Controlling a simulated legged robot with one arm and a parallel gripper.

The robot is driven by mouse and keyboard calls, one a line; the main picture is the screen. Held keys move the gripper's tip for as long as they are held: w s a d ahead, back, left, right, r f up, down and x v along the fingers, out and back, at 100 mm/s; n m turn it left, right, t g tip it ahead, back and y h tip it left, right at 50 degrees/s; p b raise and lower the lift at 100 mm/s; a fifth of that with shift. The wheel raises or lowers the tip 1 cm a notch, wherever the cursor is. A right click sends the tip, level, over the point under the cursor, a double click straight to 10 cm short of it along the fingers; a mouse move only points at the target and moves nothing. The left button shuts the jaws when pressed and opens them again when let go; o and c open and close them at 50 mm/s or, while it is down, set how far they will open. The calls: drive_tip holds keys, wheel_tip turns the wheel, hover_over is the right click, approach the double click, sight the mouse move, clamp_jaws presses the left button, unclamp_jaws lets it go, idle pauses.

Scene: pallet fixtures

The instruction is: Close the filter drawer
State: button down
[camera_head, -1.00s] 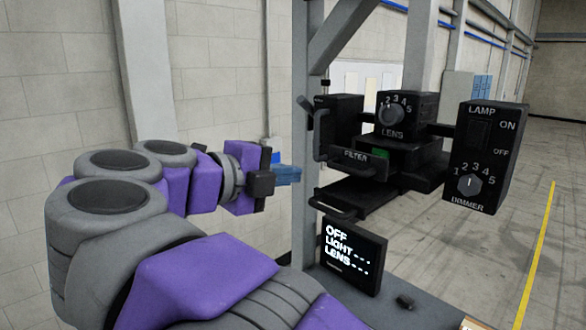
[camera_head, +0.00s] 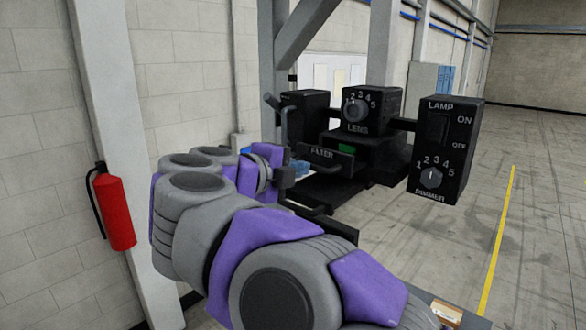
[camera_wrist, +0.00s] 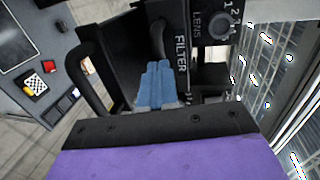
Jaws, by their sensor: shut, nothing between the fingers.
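The filter drawer (camera_head: 325,158) is a black drawer with a FILTER label on its front. Its front stands out from the black housing, with a green patch visible behind it. In the wrist view the drawer front (camera_wrist: 181,68) is just ahead and right of my fingers. My gripper (camera_head: 302,167) has blue fingers, shut and empty, close to the left and underside of the drawer front. In the wrist view my gripper (camera_wrist: 157,72) points at the black unit, beside a curved black handle. I cannot tell whether the fingers touch it.
A lens box (camera_head: 358,110) with a dial sits above the drawer. A lamp and dimmer panel (camera_head: 443,150) stands to the right. A lower black tray with a handle is partly hidden by my arm. A red fire extinguisher (camera_head: 115,210) hangs at left.

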sight(322, 157)
drive_tip(key=x, duration=0.2)
drive_tip(key=r+p+x, duration=0.1)
drive_tip(key=x, duration=0.2)
drive_tip(key=p+x, duration=0.1)
drive_tip(key=x, duration=0.2)
drive_tip(key=shift+w+d+r, duration=0.25)
drive_tip(key=shift+d+r, duration=0.25)
drive_tip(key=shift+s, duration=0.1)
